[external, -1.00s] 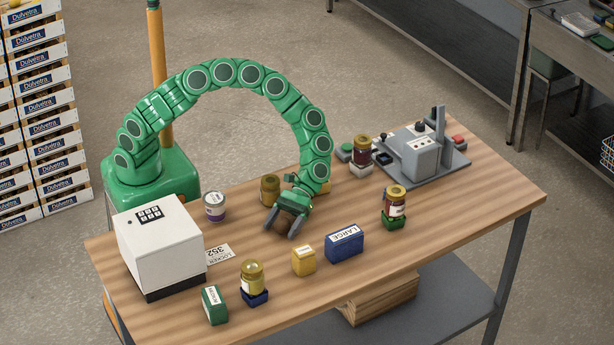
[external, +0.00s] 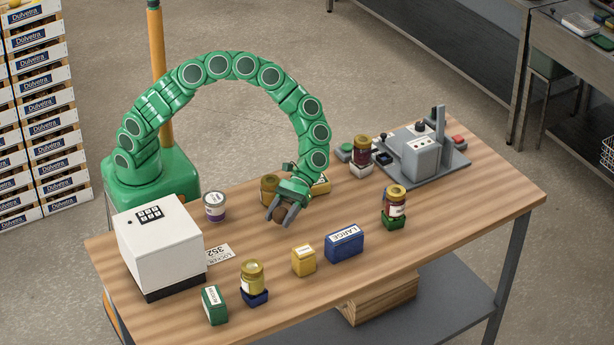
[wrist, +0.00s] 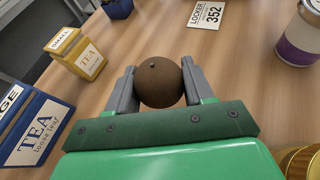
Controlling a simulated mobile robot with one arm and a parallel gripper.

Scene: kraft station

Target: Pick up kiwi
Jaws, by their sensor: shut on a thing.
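The kiwi (wrist: 159,84) is a brown, round fruit between the two grey fingers in the wrist view. It also shows small and dark in the external view (external: 281,214), partly hidden by the fingers. My gripper (external: 281,213) is shut on the kiwi, with one finger on each side of it. In the wrist view my gripper (wrist: 158,88) shows both fingertips against the fruit. I cannot tell exactly how far the kiwi is above the wooden table (external: 340,285).
A yellow tea box (external: 304,260) and a blue tea box (external: 344,244) stand in front of the gripper. A gold-lidded jar (external: 269,188) is close behind it. A white-and-purple cup (external: 215,206), a locker card (external: 219,255) and a white keypad box (external: 160,245) are to the left.

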